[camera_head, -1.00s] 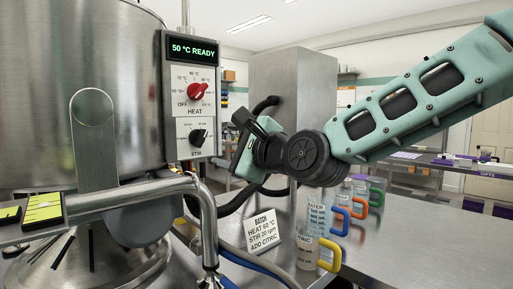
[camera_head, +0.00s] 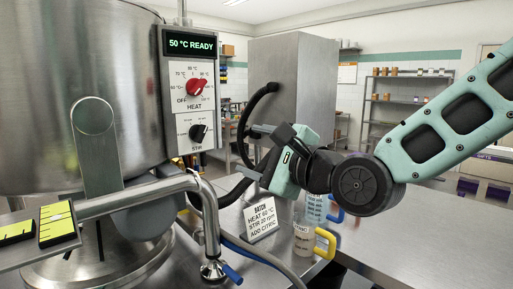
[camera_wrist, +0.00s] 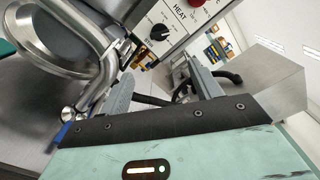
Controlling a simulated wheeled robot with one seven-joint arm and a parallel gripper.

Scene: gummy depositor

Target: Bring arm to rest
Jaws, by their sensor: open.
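My arm reaches in from the right in the head view. My gripper (camera_head: 258,131) is in mid-air to the right of the control panel (camera_head: 190,103), with its jaws pointing left. In the wrist view the two fingers of my gripper (camera_wrist: 160,80) stand apart with nothing between them. The panel carries a display (camera_head: 189,43) reading "50 °C READY", a red heat knob (camera_head: 196,87) and a black stir knob (camera_head: 198,132). The stir knob also shows in the wrist view (camera_wrist: 159,33). My gripper touches neither knob.
The large steel kettle (camera_head: 60,140) and its pipe (camera_head: 145,193) fill the left. A batch card (camera_head: 260,221) and jugs with coloured handles, one yellow-handled (camera_head: 304,243), stand on the steel counter (camera_head: 400,240) below my arm. A tall steel cabinet (camera_head: 300,75) is behind.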

